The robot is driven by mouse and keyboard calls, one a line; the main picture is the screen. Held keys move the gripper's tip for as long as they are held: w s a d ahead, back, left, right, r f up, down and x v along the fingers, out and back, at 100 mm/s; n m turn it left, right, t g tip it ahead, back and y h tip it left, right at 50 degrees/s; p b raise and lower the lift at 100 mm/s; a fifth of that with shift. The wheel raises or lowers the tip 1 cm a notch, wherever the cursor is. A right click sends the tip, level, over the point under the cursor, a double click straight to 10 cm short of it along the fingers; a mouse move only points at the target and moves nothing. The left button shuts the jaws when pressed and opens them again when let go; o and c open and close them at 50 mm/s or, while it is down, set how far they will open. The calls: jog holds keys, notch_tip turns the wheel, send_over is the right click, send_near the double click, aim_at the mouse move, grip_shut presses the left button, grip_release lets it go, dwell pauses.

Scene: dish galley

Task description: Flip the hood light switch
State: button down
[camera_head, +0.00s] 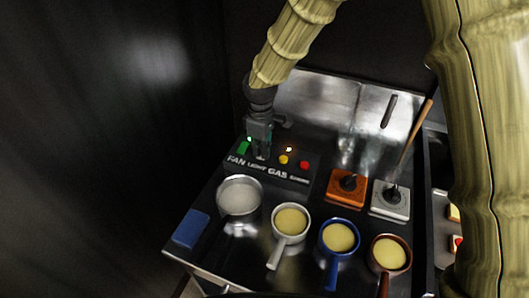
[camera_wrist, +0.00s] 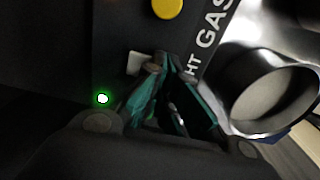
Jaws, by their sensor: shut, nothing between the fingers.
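The control panel (camera_head: 292,172) carries a row of labels, FAN, LIGHT, GAS and one too small to read. My gripper (camera_head: 262,155) reaches down onto its left part, over the LIGHT label, and hides what lies behind it. In the wrist view the closed, empty fingertips (camera_wrist: 166,65) are at the panel beside the partly covered LIGHT lettering. A small pale switch-like piece (camera_wrist: 138,63) shows right beside the fingertips; I cannot tell whether they touch it or which way it is set. A lit green lamp (camera_wrist: 102,98) shows to its left.
A yellow button (camera_head: 283,160) and a red button (camera_head: 304,165) sit right of my gripper. A steel pot (camera_head: 226,202), a white saucepan (camera_head: 274,256), a blue saucepan (camera_head: 333,268) and a brown saucepan (camera_head: 383,280) stand in front. Orange (camera_head: 337,199) and white (camera_head: 380,209) boxes stand right.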

jog(key=shift+r+p, duration=2.8)
jog(key=shift+r, duration=0.7)
jog(key=shift+f, duration=0.1)
